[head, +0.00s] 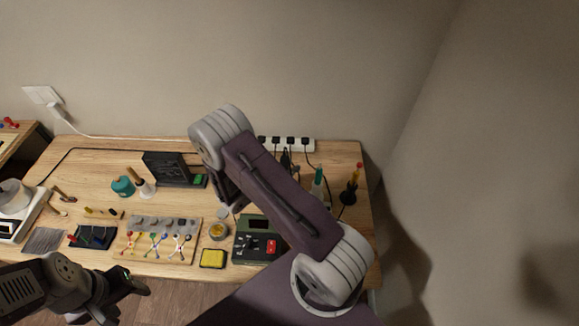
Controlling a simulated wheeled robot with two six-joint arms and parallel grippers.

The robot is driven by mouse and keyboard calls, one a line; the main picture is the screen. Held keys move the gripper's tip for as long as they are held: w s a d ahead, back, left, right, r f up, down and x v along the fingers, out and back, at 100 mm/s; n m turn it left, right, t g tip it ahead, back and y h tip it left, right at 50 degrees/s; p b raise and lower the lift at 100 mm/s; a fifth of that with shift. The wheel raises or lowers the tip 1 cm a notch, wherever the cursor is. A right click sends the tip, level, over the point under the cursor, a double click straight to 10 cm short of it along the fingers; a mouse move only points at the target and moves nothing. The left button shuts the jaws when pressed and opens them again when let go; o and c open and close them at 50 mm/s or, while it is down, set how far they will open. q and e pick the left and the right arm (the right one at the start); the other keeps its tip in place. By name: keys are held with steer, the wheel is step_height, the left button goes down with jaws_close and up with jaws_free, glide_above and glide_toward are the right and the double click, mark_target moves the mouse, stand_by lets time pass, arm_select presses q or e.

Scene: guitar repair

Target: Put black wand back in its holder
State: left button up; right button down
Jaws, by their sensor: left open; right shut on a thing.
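My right arm reaches in from the lower right and bends over the middle of the workbench. Its dark wrist and gripper (232,195) hang below the grey joint, mostly behind my own arm. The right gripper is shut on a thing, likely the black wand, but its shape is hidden. A dark station box (252,241) with a red switch stands below the arm. I cannot tell for sure which item is the wand's holder; a black stand (348,196) with an orange-tipped tool is at the right. My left gripper (124,298) is open and empty at the front left edge.
The wooden workbench (95,165) carries a tray of coloured clips (157,240), a yellow sponge (212,258), a small round tin (217,231), a green jar (122,186) and a black upright case (168,168). A power strip (290,144) with cords lies at the back.

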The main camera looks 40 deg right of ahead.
steer(key=shift+f, duration=0.55)
steer(key=shift+f+b, duration=0.1)
steer(key=shift+b, duration=0.3)
steer(key=shift+f+b, duration=0.6)
steer(key=shift+f, duration=0.1)
steer(key=shift+c, duration=2.3)
jaws_free()
